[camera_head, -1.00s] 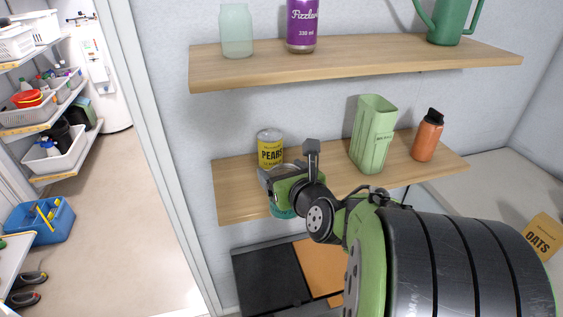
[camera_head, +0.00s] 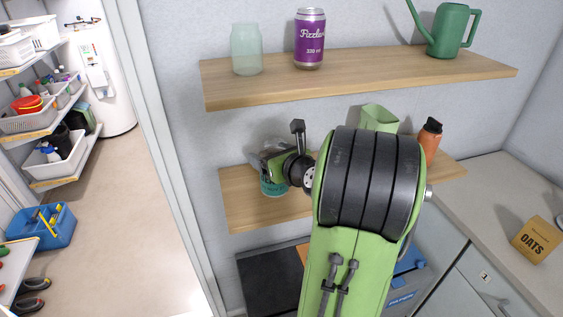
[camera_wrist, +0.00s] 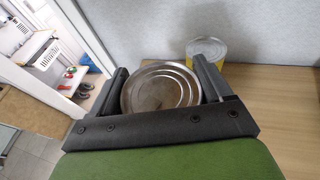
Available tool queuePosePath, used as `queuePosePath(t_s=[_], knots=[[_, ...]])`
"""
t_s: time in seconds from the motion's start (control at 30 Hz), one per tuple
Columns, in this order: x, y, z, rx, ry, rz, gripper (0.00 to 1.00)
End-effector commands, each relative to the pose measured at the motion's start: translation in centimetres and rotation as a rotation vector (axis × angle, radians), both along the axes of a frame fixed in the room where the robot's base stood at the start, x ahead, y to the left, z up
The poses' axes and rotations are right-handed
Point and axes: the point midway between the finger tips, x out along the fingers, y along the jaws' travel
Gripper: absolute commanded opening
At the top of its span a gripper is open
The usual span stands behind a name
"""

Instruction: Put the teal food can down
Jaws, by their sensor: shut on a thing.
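The teal food can (camera_head: 272,187) is in my gripper (camera_head: 272,162), at the left part of the lower wooden shelf (camera_head: 242,205). Its teal side shows below the gripper in the head view. In the wrist view, its round metal lid (camera_wrist: 160,91) sits between the two dark fingers of my gripper (camera_wrist: 161,76), which is shut on it. The can looks upright. I cannot tell whether its base touches the shelf. A yellow can (camera_wrist: 207,50) stands just behind it to the right in the wrist view; my gripper mostly hides it in the head view.
A light green container (camera_head: 379,117) and an orange bottle (camera_head: 430,138) stand on the lower shelf to the right, partly behind my arm. The upper shelf (camera_head: 360,75) above holds a pale jar (camera_head: 246,50), a purple can (camera_head: 309,40) and a green watering can (camera_head: 447,32).

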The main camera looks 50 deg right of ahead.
Motion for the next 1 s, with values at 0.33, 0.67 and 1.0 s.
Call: queuePosePath(t_s=[0.33,0.67,1.0], knots=[[1.0,-5.3,-1.5,0.005,-0.001,0.002,0.29],[1.0,-5.3,-6.6,0.004,0.000,0.000,0.29],[1.1,-5.6,-7.0,-0.001,-0.003,0.001,0.29]])
